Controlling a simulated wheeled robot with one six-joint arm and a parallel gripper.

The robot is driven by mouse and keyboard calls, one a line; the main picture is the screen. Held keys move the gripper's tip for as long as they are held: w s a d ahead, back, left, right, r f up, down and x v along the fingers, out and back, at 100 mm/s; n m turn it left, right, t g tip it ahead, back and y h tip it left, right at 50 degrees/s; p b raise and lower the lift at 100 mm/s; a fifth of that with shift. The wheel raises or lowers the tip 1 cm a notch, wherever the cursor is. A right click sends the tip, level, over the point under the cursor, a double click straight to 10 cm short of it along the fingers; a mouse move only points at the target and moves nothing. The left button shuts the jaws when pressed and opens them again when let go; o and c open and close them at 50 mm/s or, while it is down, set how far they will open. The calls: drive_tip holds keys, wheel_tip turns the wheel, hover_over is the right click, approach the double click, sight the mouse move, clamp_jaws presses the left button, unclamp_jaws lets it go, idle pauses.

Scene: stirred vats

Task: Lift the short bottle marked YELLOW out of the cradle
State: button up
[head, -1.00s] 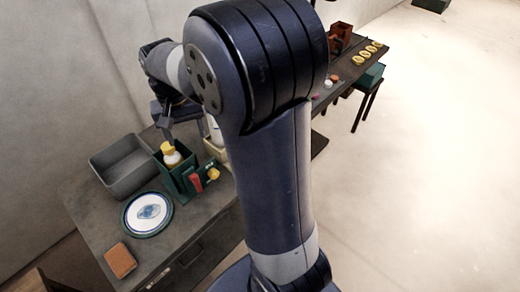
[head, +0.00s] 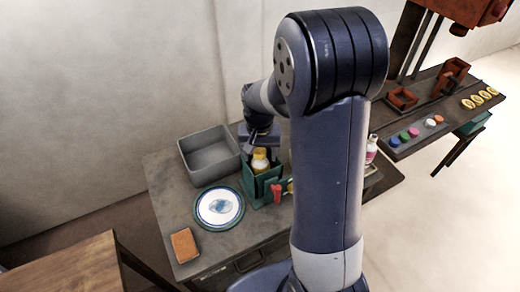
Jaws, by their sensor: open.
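A short bottle with a yellow cap (head: 260,160) stands upright in the dark green cradle (head: 263,198) on the grey bench. Its marking is too small to read. My gripper (head: 262,146) is open, just above and behind the bottle's cap in this view. I cannot tell whether the fingers are around the cap or still clear of it. A red lever (head: 277,192) shows on the cradle's front, with a small yellow part partly hidden by my arm.
A grey bin (head: 209,170) stands left of the cradle. A white and blue plate (head: 219,208) and an orange block (head: 184,245) lie in front of it. Another bottle (head: 371,149) stands right of my arm. A far bench holds coloured buttons (head: 404,136) and an orange-brown tray (head: 402,98).

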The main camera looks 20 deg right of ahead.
drive_tip(key=shift+c, duration=0.3)
drive_tip(key=c, duration=1.2)
drive_tip(key=o, duration=0.6)
drive_tip(key=c, duration=0.3)
drive_tip(key=shift+r+p, duration=0.35)
drive_tip(key=shift+r, duration=0.15)
drive_tip(key=shift+c, duration=0.5)
drive_tip(key=shift+r+p, duration=5.2)
drive_tip(key=shift+r, duration=1.65)
